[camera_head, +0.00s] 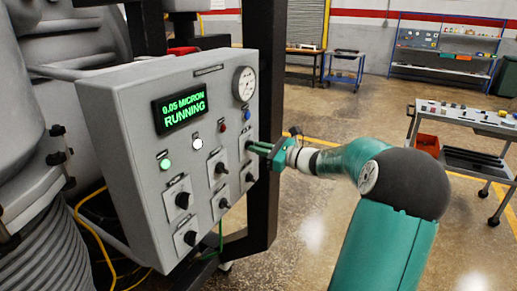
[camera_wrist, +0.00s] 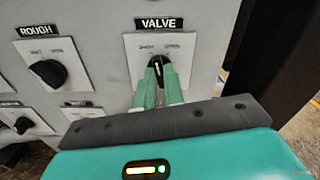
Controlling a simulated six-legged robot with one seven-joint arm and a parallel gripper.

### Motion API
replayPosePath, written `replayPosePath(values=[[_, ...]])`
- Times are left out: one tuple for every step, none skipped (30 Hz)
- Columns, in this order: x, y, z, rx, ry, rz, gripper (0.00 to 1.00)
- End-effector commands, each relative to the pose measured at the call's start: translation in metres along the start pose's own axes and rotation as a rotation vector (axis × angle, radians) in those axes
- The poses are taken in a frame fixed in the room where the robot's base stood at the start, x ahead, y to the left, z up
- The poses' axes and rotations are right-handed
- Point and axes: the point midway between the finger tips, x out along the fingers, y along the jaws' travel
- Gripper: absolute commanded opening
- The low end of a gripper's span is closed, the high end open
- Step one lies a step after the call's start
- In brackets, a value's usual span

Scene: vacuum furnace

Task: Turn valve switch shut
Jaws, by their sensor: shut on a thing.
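The valve switch (camera_wrist: 159,65) is a black knob on a white plate under a black label (camera_wrist: 159,24) reading VALVE. Small print stands to the upper left and upper right of the knob, too blurred to read surely. My gripper (camera_wrist: 160,78) is shut on the knob, one green finger on each side, and hides its lower part. The white mark on the knob points about straight up in the wrist view. In the head view my gripper (camera_head: 257,147) reaches the right side of the grey control panel (camera_head: 130,120) from the right.
A ROUGH knob (camera_wrist: 43,74) sits left of the valve switch, with other knobs below. The panel display (camera_head: 180,107) reads 0.05 MICRON RUNNING. A dark post (camera_head: 265,70) stands close behind the panel's right edge. A cart (camera_head: 465,120) stands at the right, with open floor between.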

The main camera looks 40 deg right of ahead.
Motion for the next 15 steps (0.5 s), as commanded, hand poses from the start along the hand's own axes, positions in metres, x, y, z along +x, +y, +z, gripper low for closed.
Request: replayPosePath(values=[[0.0001,0.0002,0.0002,-0.039,0.001,0.001,0.0],[0.0001,0.0003,0.0002,-0.063,0.0,0.001,0.0],[0.0001,0.0003,0.0001,-0.094,0.0,0.001,0.0],[0.0001,0.0002,0.0,-0.116,0.0,0.001,0.0],[0.0002,0.0002,0.0001,-0.137,0.0,0.001,0.0],[0.0,0.0001,0.0001,-0.164,0.0,0.0,0.0],[-0.0002,-0.0001,0.0001,-0.183,0.0,0.0,0.0],[-0.0003,-0.0002,0.0,-0.2,0.0,0.0,0.0],[-0.0002,-0.0001,0.0001,-0.222,0.0,0.0,0.0],[0.0,0.0001,0.0002,-0.236,0.0,0.0,0.0],[0.0,0.0001,0.0003,-0.25,0.0,0.001,0.0],[-0.0002,0.0,0.0002,-0.266,0.0,0.0,0.0],[-0.0004,-0.0001,0.0002,-0.277,0.0,0.0,0.0],[-0.0006,-0.0002,0.0001,-0.287,0.0,0.0,0.0],[-0.0007,-0.0002,0.0001,-0.297,0.0,0.0,0.0]])
